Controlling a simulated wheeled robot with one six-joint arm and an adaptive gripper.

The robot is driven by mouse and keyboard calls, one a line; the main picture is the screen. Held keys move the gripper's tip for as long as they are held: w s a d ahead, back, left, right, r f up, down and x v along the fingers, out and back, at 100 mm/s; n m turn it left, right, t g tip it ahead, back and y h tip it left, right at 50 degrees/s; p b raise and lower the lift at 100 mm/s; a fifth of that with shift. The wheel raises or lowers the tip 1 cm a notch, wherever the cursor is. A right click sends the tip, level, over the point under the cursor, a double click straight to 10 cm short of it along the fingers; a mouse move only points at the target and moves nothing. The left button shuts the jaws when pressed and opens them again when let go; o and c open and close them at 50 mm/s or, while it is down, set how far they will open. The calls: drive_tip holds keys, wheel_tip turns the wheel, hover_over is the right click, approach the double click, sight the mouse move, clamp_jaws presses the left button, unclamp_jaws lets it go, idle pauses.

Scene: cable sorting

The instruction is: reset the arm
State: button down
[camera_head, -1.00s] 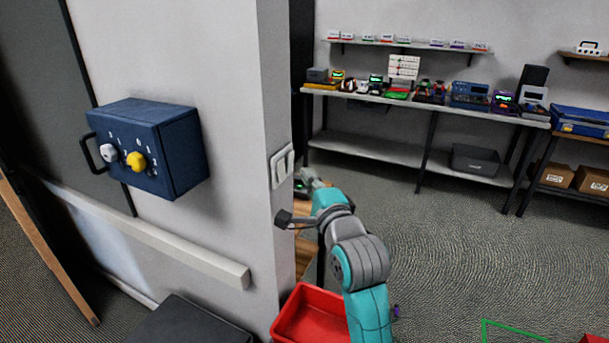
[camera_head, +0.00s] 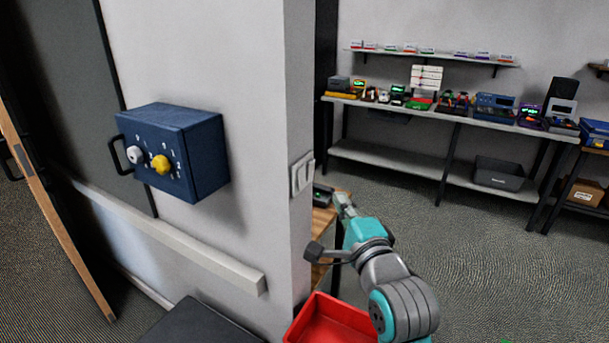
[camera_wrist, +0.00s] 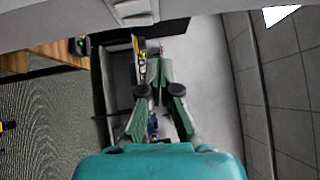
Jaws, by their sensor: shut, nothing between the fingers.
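My gripper (camera_head: 344,204) is at the far end of my teal and grey arm, just right of the wall corner in the head view. It is small there, next to a wooden surface (camera_head: 322,218) partly hidden by the wall. In the wrist view my gripper (camera_wrist: 157,84) points away from the camera. Its green fingers are shut with nothing held between them. The rest of the arm is cut off at the lower edge of the head view.
A blue box with white and yellow knobs (camera_head: 175,150) hangs on the wall, and a light switch (camera_head: 302,174) is near its corner. A red bin (camera_head: 325,322) stands below the arm. A long workbench (camera_head: 400,107) with devices lines the back. Open floor lies to the right.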

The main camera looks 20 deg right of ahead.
drive_tip(key=s+a+f+n+g, duration=0.1)
drive_tip(key=s+f+n, duration=0.3)
drive_tip(key=s+f, duration=0.65)
drive_tip(key=s+f+n+g, duration=0.1)
drive_tip(key=s+f+n, duration=0.45)
drive_tip(key=f, duration=0.75)
drive_tip(key=s+f+n, duration=0.1)
drive_tip(key=s+n, duration=0.2)
drive_tip(key=s, duration=0.6)
drive_tip(key=s+f+n+g, duration=0.1)
drive_tip(key=s+f+n, duration=0.1)
drive_tip(key=s, duration=0.8)
drive_tip(key=s+a+f+n+g, duration=0.1)
drive_tip(key=s+n, duration=0.3)
drive_tip(key=s, duration=0.6)
drive_tip(key=shift+s+f, duration=0.25)
drive_tip(key=shift+f, duration=0.5)
drive_tip(key=shift+n, duration=0.25)
